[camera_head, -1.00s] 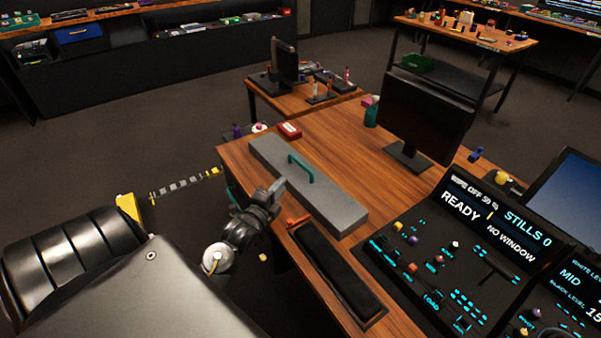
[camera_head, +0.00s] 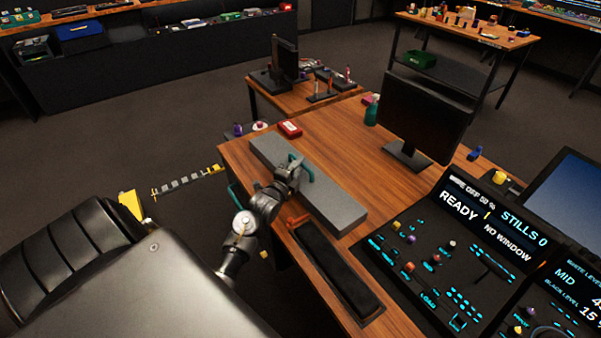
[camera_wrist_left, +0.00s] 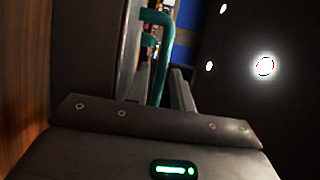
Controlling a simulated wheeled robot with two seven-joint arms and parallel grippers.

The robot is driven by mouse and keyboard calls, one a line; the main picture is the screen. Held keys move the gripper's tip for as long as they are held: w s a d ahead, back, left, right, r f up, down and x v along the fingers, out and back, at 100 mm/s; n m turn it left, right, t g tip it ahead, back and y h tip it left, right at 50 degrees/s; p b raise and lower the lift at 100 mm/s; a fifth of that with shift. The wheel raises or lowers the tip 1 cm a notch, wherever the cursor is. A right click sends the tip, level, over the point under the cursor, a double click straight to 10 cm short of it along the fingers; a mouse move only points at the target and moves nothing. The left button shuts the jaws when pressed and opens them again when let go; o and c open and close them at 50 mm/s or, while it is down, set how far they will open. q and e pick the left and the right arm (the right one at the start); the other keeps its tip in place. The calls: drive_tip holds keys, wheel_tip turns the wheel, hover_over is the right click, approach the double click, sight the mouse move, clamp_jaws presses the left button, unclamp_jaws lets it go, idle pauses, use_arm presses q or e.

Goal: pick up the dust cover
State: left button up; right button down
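The dust cover (camera_head: 335,207) is a long grey slab-shaped lid lying flat on the wooden desk. A teal handle (camera_head: 308,173) stands on its top. My left gripper (camera_head: 293,168) is at the handle, above the cover, and hides part of the handle. In the left wrist view the teal handle (camera_wrist_left: 166,50) runs down between the two fingers (camera_wrist_left: 160,88). The fingers stand apart, with a gap visible beside the handle, so the gripper looks open around it. My right gripper is not in view.
A black-lined tray (camera_head: 335,272) with an orange handle lies in front of the cover. A control panel (camera_head: 440,255) is to the right. A monitor (camera_head: 425,115), a green bottle (camera_head: 371,112) and a red box (camera_head: 290,129) stand behind.

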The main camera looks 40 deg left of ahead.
use_arm(q)
clamp_jaws()
drive_tip(key=shift+r, duration=0.1)
